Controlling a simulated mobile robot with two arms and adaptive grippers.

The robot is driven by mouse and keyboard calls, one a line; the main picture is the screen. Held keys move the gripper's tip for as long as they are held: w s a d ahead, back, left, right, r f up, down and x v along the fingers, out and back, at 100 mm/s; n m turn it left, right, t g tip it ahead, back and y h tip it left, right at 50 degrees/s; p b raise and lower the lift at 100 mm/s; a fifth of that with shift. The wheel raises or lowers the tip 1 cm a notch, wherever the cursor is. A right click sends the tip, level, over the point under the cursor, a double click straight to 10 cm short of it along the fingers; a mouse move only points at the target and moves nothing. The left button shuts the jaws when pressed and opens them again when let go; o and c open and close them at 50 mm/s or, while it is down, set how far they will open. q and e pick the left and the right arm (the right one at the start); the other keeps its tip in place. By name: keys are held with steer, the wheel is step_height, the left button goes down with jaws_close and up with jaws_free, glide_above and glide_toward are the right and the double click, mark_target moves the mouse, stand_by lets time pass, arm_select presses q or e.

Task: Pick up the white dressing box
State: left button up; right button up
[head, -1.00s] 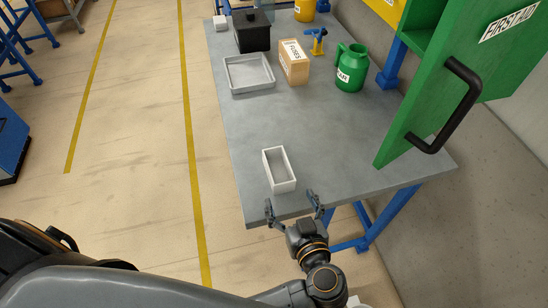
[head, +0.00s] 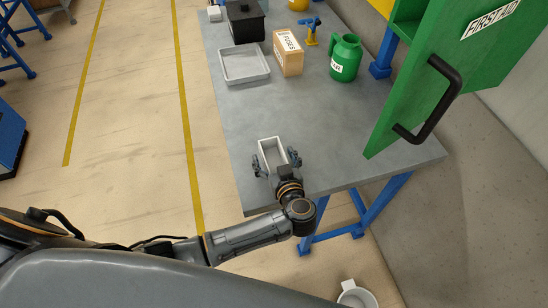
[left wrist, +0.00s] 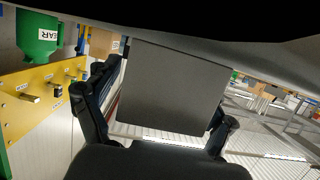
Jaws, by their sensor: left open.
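My left gripper (head: 276,160) is open, with one finger on each side of the box. In the left wrist view the box (left wrist: 173,85) shows as a shaded grey face between the two fingers of the left gripper (left wrist: 158,112). I cannot tell whether either finger touches it. The wrist partly hides the near end of the box in the head view. My right gripper is not in view.
The grey table (head: 320,135) is clear around the box. Farther back are a grey tray (head: 245,80), a FUSES carton (head: 288,52), a green jug (head: 345,58) and a black box (head: 246,24). An open green first aid door (head: 420,80) overhangs the right side.

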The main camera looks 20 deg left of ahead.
arm_select(q)
steer(key=c, duration=1.2)
steer(key=shift+r, duration=0.1)
